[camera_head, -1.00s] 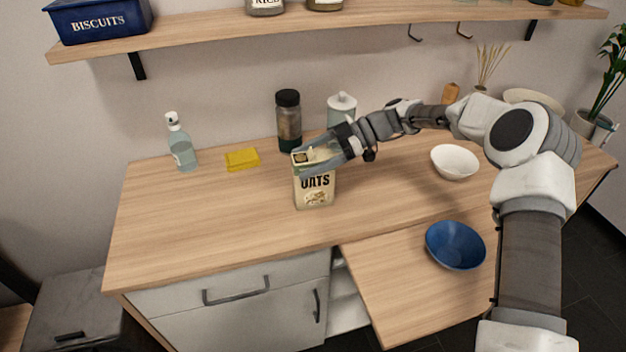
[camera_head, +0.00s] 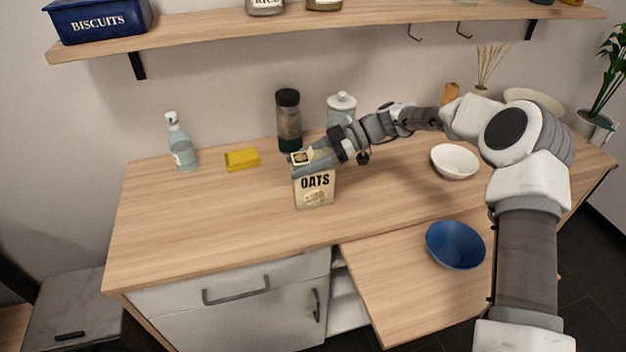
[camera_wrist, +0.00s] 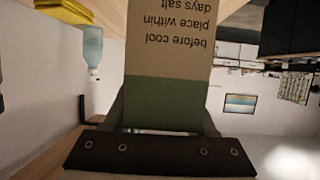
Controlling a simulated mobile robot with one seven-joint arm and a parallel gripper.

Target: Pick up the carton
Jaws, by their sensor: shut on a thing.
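The carton (camera_head: 314,190) is a cream box marked OATS with a green top. It stands upright on the wooden worktop, left of my arm. My gripper (camera_head: 309,160) is at its top and is shut on it. In the wrist view the carton (camera_wrist: 168,60) fills the middle, with printed text upside down and its green end between my gripper's fingers (camera_wrist: 160,112). In the head view my fingers cover part of the carton's top. Whether its base touches the worktop is hard to tell.
A dark-lidded jar (camera_head: 289,125) and a pale lidded canister (camera_head: 341,108) stand behind the carton. A white bowl (camera_head: 455,161) and blue bowl (camera_head: 455,246) are to the right. A shelf (camera_head: 230,30) hangs above.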

